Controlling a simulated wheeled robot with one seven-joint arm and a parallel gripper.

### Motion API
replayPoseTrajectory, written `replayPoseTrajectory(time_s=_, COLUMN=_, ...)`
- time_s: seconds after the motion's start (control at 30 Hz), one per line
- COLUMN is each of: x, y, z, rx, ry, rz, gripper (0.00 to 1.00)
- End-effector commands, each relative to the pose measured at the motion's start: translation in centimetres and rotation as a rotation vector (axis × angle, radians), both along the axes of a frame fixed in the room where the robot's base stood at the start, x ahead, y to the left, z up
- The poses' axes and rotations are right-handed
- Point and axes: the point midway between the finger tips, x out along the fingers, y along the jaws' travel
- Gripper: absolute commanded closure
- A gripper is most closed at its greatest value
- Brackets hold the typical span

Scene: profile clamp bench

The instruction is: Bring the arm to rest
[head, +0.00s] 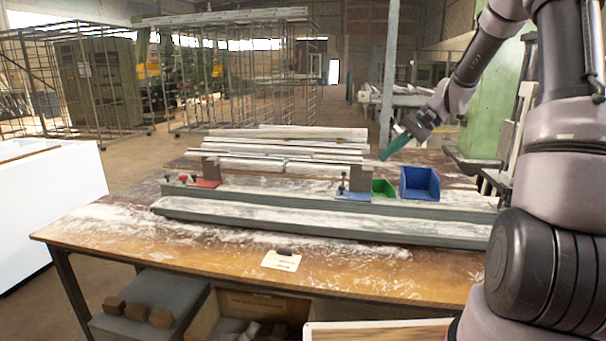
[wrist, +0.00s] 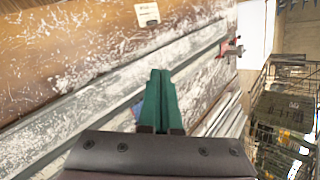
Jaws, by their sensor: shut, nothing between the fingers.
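My gripper (head: 391,151) is up at the right of the head view, above the back right of the bench, its green fingers pointing down and to the left. In the wrist view its two green fingers (wrist: 159,88) lie together with nothing between them. The fingers look clear of the bench top. My arm reaches in from the right side of the head view.
The wooden bench (head: 150,233) is dusted white. It holds long profiles (head: 300,217), a red clamp (head: 207,183), a blue bin (head: 420,184), a green bin (head: 383,188) and a white card (head: 281,260). A white cabinet (head: 50,200) stands left.

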Motion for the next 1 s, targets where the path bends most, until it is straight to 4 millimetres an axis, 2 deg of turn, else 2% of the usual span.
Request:
replayPoseTrajectory(time_s=0.03, x=-1.4, y=0.5, z=1.6, rx=-0.056, ry=-0.025, rz=0.014, gripper=1.0)
replayPoseTrajectory(time_s=0.2, x=-6.1, y=1.2, z=5.8, rx=-0.225, ry=-0.099, rz=0.036, gripper=1.0)
replayPoseTrajectory(time_s=0.5, x=-15.0, y=1.2, z=11.6, rx=-0.464, ry=-0.282, rz=0.025, gripper=1.0)
replayPoseTrajectory(time_s=0.7, x=-20.9, y=0.4, z=14.1, rx=-0.568, ry=-0.428, rz=-0.01, gripper=1.0)
replayPoseTrajectory(time_s=0.8, x=-23.3, y=-0.1, z=14.7, rx=-0.6, ry=-0.493, rz=-0.029, gripper=1.0)
replayPoseTrajectory(time_s=1.0, x=-26.0, y=-0.8, z=15.2, rx=-0.627, ry=-0.575, rz=-0.055, gripper=1.0)
